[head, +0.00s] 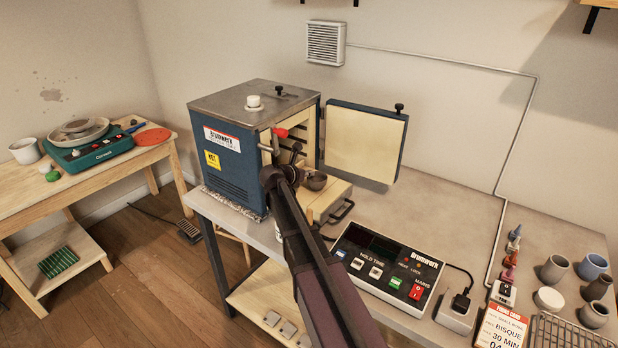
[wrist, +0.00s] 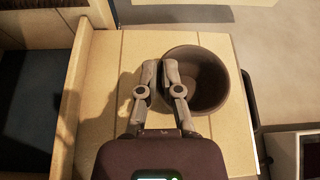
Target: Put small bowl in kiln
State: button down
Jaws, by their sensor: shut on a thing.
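The small dark brown bowl (head: 316,181) is at the kiln's front, over the cream pulled-out drawer (head: 330,201). In the wrist view the bowl (wrist: 208,92) is upright and looks empty, over the cream tiled top (wrist: 100,75). My gripper (wrist: 159,75) is shut on its left rim; in the head view my gripper (head: 293,160) is at the kiln opening. I cannot tell whether the bowl touches the surface below. The blue kiln (head: 228,150) has its door (head: 365,145) swung open to the right. My arm hides part of the opening.
A control box (head: 388,265) with switches sits in front of the kiln on the grey bench (head: 455,190). Several small pots (head: 592,266) stand at the right. A black drawer handle (head: 342,211) sticks out. A side table with a pottery wheel (head: 88,140) is at left.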

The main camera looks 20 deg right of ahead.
aim_at(299, 194)
jog(key=shift+f, duration=0.35)
jog(key=c, duration=0.8)
grip_release()
jog(key=p+v, duration=0.2)
jog(key=v, duration=0.4)
jog(key=shift+d+r, duration=0.1)
jog(key=shift+d, duration=0.05)
jog(key=shift+p+v, duration=0.4)
jog(key=shift+v, duration=0.45)
